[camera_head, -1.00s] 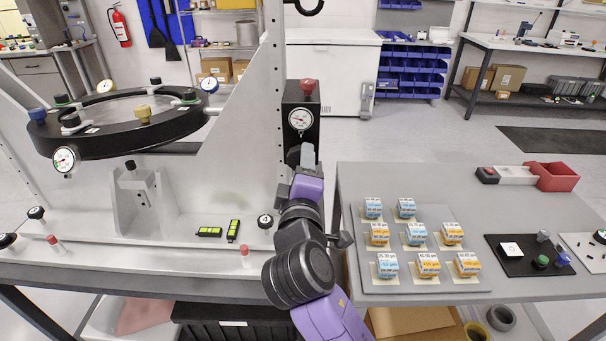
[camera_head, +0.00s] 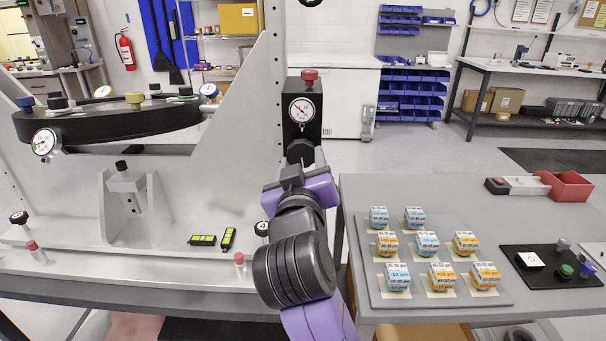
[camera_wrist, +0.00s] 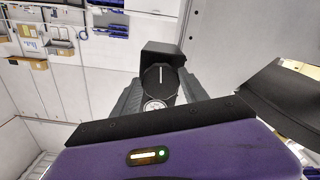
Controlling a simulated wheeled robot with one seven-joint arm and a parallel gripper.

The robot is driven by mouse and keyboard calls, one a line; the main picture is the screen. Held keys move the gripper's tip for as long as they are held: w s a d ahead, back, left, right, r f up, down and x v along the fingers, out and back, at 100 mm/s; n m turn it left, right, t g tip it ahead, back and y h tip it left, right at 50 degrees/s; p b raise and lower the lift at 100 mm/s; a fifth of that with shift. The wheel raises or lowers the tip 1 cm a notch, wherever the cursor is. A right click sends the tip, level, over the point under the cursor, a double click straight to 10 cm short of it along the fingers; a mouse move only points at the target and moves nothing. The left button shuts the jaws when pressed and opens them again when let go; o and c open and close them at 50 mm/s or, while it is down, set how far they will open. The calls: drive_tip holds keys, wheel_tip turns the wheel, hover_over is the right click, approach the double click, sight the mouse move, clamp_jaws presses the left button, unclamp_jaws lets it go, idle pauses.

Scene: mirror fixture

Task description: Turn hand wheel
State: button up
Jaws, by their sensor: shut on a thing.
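The hand wheel (camera_head: 300,149) is a dark knob on the front of a black block, below a white-faced pressure gauge (camera_head: 301,109). My gripper (camera_head: 301,164) reaches up to it from below, and its fingers hide part of it. In the wrist view the wheel (camera_wrist: 160,77) is a dark round part with a white line, between the two grey fingers of my gripper (camera_wrist: 161,92). The fingers are shut on it. The gauge face (camera_wrist: 154,104) is partly visible just below it there.
A tall grey upright plate (camera_head: 262,120) stands close left of the block. A black ring fixture (camera_head: 110,123) sits farther left. At right, a grey table (camera_head: 470,200) carries several labelled blocks on a board (camera_head: 375,297). A red knob (camera_head: 309,75) tops the block.

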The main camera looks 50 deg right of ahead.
drive_tip(key=m+b, duration=0.3)
drive_tip(key=m, duration=0.1)
drive_tip(key=shift+w+f+m+b, duration=0.1)
drive_tip(key=shift+f+m+b, duration=0.2)
drive_tip(key=shift+f+b, duration=0.1)
drive_tip(key=m+b, duration=0.4)
drive_tip(key=m, duration=0.1)
drive_tip(key=m+b, duration=0.8)
drive_tip(key=m, duration=0.1)
drive_tip(key=shift+w+a+r+m+b, duration=0.2)
drive_tip(key=shift+a+r+m+b, duration=0.05)
drive_tip(key=shift+m+b, duration=0.1)
drive_tip(key=m+b, duration=0.3)
drive_tip(key=m, duration=0.1)
drive_tip(key=shift+r, duration=0.15)
drive_tip(key=m+b, duration=0.3)
drive_tip(key=m, duration=0.2)
drive_tip(key=shift+r, duration=0.15)
drive_tip(key=m+b, duration=0.2)
drive_tip(key=m, duration=0.2)
drive_tip(key=shift+r+m, duration=0.15)
drive_tip(key=shift+m, duration=0.1)
drive_tip(key=shift+s+d+r+m+b, duration=0.1)
drive_tip(key=shift+m+b, duration=0.2)
drive_tip(key=shift+m, duration=0.8)
drive_tip(key=shift+s+d+m+b, duration=0.1)
drive_tip(key=shift+m+b, duration=0.2)
drive_tip(key=shift+m, duration=0.8)
